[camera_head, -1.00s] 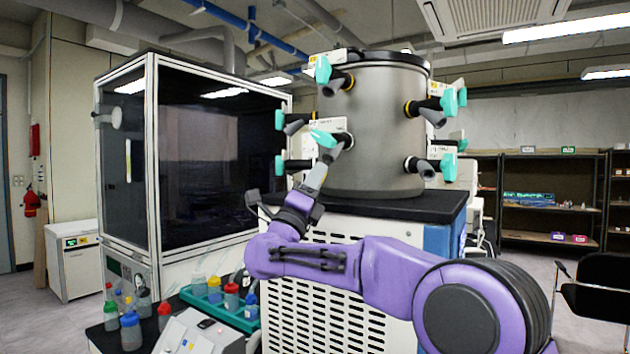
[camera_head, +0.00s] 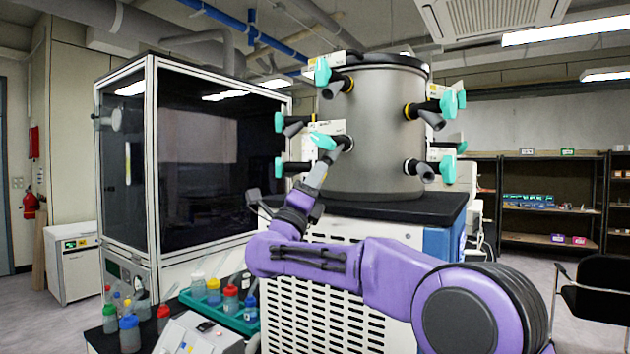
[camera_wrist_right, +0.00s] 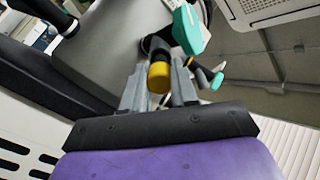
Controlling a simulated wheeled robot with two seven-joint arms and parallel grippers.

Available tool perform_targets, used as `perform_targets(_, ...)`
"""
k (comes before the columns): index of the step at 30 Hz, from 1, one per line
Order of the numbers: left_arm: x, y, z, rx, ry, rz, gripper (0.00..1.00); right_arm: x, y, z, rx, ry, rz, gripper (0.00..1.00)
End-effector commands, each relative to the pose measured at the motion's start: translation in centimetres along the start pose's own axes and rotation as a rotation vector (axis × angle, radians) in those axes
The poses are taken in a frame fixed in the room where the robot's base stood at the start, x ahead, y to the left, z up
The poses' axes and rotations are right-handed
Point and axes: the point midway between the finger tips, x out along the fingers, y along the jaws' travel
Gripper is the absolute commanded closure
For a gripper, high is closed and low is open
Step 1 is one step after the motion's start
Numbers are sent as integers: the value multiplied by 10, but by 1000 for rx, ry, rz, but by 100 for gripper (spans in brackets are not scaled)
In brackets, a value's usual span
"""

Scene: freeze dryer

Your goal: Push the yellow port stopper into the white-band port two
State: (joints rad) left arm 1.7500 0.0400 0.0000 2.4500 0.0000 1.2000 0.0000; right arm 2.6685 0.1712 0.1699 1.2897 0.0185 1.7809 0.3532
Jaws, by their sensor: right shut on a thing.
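The yellow port stopper (camera_wrist_right: 158,78) shows in the right wrist view, between the two grey fingers of my right gripper (camera_wrist_right: 159,88), which is shut on it. Its far end meets a dark port tube (camera_wrist_right: 156,44) with a turquoise valve handle (camera_wrist_right: 188,30); how deep it sits in the tube is hidden. In the head view my right gripper (camera_head: 318,174) reaches up to the lower front-left port, whose turquoise handle (camera_head: 324,141) lies beside a white plate (camera_head: 336,127). The fingers hide the stopper there. My left gripper is out of view.
The steel drum (camera_head: 376,135) carries several other ports with turquoise handles close around. It stands on a black-topped cabinet (camera_head: 420,208). A glass-fronted cabinet (camera_head: 205,170) is at left. Bottles and a green rack (camera_head: 238,322) stand low in front of it.

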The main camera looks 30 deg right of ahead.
Motion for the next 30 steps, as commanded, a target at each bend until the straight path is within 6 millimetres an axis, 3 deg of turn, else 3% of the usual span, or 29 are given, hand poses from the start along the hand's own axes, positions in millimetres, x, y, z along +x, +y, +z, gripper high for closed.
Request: perform_targets(30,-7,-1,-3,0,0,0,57,14,-1,0,0,1,0,100)
